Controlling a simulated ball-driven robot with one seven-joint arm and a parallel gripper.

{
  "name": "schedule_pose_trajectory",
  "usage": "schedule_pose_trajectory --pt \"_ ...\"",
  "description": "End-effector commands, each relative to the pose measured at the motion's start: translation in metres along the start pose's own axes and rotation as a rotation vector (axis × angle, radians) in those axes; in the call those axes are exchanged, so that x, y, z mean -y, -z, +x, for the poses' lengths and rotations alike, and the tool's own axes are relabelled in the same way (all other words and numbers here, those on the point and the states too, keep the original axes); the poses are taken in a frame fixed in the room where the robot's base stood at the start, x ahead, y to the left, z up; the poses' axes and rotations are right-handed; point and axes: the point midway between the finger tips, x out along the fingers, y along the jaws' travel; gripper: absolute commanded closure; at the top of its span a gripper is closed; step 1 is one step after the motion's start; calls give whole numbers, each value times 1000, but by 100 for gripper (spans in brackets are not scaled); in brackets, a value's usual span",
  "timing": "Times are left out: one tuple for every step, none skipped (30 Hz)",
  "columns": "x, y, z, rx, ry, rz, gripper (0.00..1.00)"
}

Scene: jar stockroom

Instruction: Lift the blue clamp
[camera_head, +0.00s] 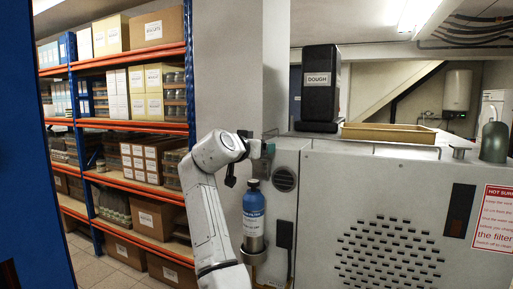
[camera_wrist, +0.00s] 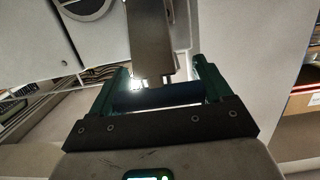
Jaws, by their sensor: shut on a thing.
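My gripper (camera_head: 268,146) is at the upper left corner of the large grey machine, above the blue canister. Its teal fingers also show in the wrist view (camera_wrist: 158,88). A dark blue bar, which I take for the blue clamp (camera_wrist: 155,99), lies across between the two fingers, and they are shut on it. Its far side is in glare and shadow, so I cannot tell whether it touches anything beyond. In the head view I cannot make out the clamp apart from the fingers.
A blue canister (camera_head: 253,212) stands against the grey machine (camera_head: 330,190) under my gripper. On top are a black DOUGH container (camera_head: 320,90), a tan tray (camera_head: 390,133) and a grey-green jug (camera_head: 494,142). Shelves (camera_head: 135,122) with boxes and jars stand at left.

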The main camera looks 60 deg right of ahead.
Motion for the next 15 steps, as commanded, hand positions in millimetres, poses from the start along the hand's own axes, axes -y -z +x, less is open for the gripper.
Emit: schedule_pose_trajectory --pt "-2 -12 7 22 -6 -6 76" --pt "-2 -12 7 22 -6 -7 76" --pt "-2 -12 7 22 -6 -7 76" --pt "-2 -12 7 22 -6 -7 76" --pt "-2 -12 7 23 -7 -7 76" --pt "-2 -12 7 23 -7 -7 76" --pt "-2 -12 7 23 -7 -7 76" --pt "-2 -12 7 23 -7 -7 76" --pt "-2 -12 7 23 -7 -7 76" --pt "-2 -12 7 24 -8 -7 76" --pt "-2 -12 7 24 -8 -7 76" --pt "-3 -12 7 24 -8 -7 19" --pt "-3 -12 7 24 -8 -7 17" --pt "-3 -11 7 22 -8 -7 14" --pt "-2 -10 6 20 -7 -6 10"
